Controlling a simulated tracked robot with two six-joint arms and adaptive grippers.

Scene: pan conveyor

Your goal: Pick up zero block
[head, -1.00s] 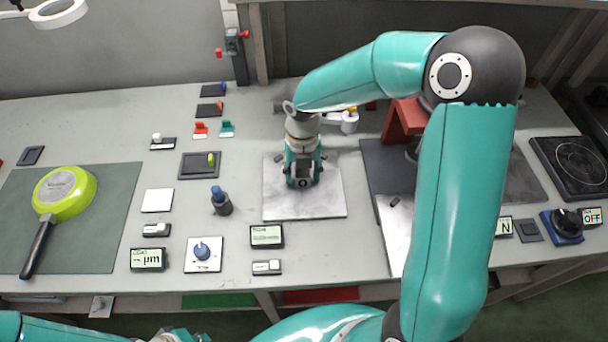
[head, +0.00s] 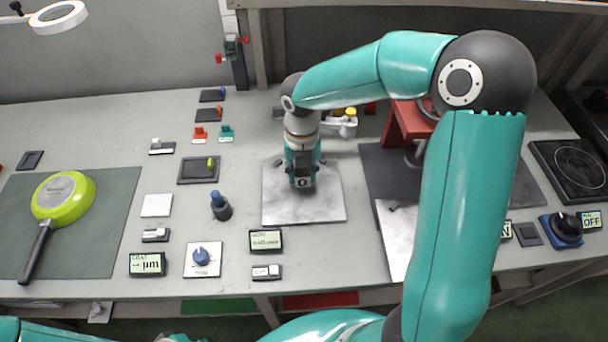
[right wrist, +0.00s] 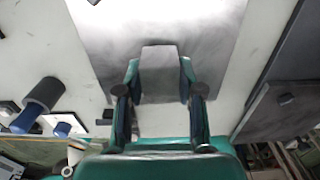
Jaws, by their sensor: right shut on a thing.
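The zero block (head: 303,183) is a small dark grey block with a pale round mark like a 0 on its front, seen in the head view over a square grey metal plate (head: 325,206). My right gripper (head: 302,172) is shut on it from above. In the right wrist view the grey block (right wrist: 160,70) sits between the two fingers of my right gripper (right wrist: 160,90), with the plate behind it. Whether the block touches the plate or is just above it, I cannot tell. My left gripper does not show.
A green pan (head: 64,196) lies on a dark mat. A red stand (head: 406,124) is behind right. My right arm covers part of the right side.

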